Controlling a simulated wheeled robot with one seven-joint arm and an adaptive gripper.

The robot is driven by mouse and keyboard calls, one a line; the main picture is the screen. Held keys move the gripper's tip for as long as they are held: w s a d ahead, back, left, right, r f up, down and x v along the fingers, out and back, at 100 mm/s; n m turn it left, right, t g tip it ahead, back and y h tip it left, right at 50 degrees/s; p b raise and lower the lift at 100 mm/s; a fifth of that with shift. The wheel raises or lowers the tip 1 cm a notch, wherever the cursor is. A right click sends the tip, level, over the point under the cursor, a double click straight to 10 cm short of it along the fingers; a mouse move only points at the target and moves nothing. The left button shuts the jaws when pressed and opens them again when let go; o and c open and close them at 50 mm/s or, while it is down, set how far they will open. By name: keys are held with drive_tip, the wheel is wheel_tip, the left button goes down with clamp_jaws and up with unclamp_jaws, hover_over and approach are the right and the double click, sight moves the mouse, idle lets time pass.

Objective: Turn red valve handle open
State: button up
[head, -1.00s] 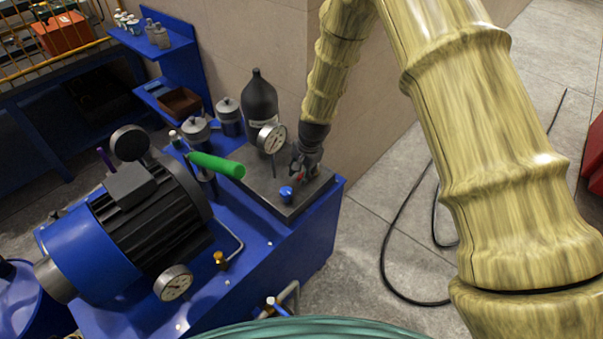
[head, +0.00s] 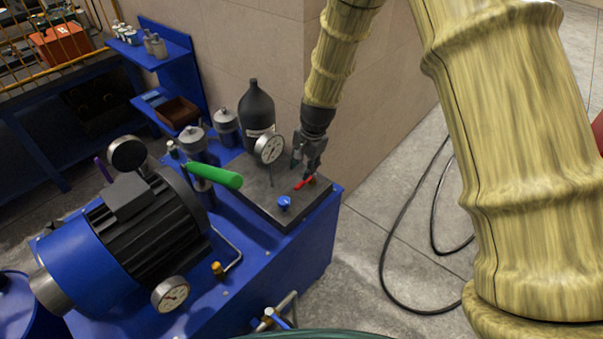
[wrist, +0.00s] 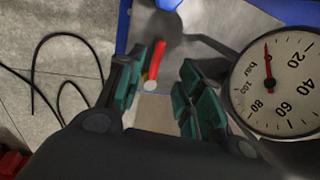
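The red valve handle (head: 304,182) is a short red lever on the dark top plate of the blue press unit, near its right corner. It also shows in the wrist view (wrist: 156,60), beyond and between my fingers, with a pale round end toward me. My gripper (head: 308,165) is above the handle in the head view, pointing down. In the wrist view my gripper (wrist: 158,95) has its green-padded fingers apart, with a gap between them and nothing held. The handle appears clear of both pads.
A pressure gauge (head: 269,150) stands close left of my gripper and is large in the wrist view (wrist: 278,82). A blue knob (head: 284,203) is nearby on the plate. A black bottle (head: 257,110), green lever (head: 214,175) and wall (head: 375,100) are close. A black cable lies on the floor.

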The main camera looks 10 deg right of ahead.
drive_tip(key=shift+s+d+r, duration=0.1)
drive_tip(key=shift+s+r, duration=0.05)
drive_tip(key=shift+r, duration=0.6)
drive_tip(key=shift+s+d+r, duration=0.1)
drive_tip(key=shift+r, duration=0.6)
drive_tip(key=s+d+f+n+h, duration=0.15)
drive_tip(key=s+d+f, duration=0.25)
drive_tip(key=s+f, duration=0.6)
drive_tip(key=s+d+f+n, duration=0.3)
drive_tip(key=s+d+f, duration=0.1)
drive_tip(key=s+f, duration=0.65)
drive_tip(key=s+d+f+n, duration=0.2)
drive_tip(key=s+f, duration=0.1)
drive_tip(key=s, duration=0.8)
drive_tip(key=s+d+f+n+g, duration=0.1)
drive_tip(key=s+d+f+n, duration=0.1)
drive_tip(key=s, duration=0.9)
drive_tip(key=shift+s+f+n+g, duration=0.3)
drive_tip(key=shift+f+n, duration=0.25)
drive_tip(key=shift+f, duration=0.15)
